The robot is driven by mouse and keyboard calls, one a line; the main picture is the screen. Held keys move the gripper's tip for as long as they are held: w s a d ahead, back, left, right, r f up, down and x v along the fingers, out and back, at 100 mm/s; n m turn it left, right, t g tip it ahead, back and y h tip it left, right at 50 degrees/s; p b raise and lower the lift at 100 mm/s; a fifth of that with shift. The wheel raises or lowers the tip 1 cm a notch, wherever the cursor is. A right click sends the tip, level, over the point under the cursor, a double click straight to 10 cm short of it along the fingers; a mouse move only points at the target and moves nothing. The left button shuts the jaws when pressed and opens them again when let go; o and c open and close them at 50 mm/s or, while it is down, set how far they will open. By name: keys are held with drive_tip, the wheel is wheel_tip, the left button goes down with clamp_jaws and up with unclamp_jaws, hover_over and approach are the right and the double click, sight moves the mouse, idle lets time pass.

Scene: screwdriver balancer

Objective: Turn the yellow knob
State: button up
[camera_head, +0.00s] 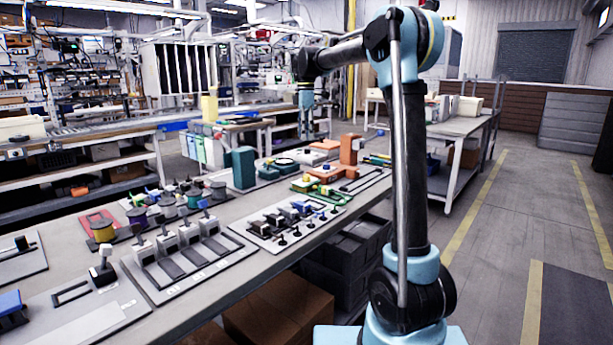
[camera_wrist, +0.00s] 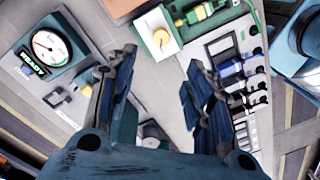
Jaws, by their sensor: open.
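I cannot tell for sure which of the two is the task's knob. My gripper (camera_wrist: 160,63) is open, its dark blue fingers spread wide with nothing between them. The pale knob appears beyond the fingertips and is not held. In the head view my gripper (camera_head: 306,122) hangs over the far part of the bench, small and partly unclear.
The long bench (camera_head: 228,290) carries several panels. A grey panel with levers (camera_head: 190,255), spools (camera_head: 168,205), a switch panel (camera_head: 292,222) and an upright orange block (camera_head: 349,149) stand along it. Dark crates sit underneath. The floor at right (camera_head: 510,200) is clear.

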sight(307, 175)
drive_tip(key=f, duration=1.1)
drive_tip(key=s+f, duration=0.1)
drive_tip(key=f, duration=0.4)
drive_tip(key=shift+d+f, duration=0.15)
drive_tip(key=shift+c, duration=0.2)
drive_tip(key=shift+w, duration=0.1)
drive_tip(key=c, duration=1)
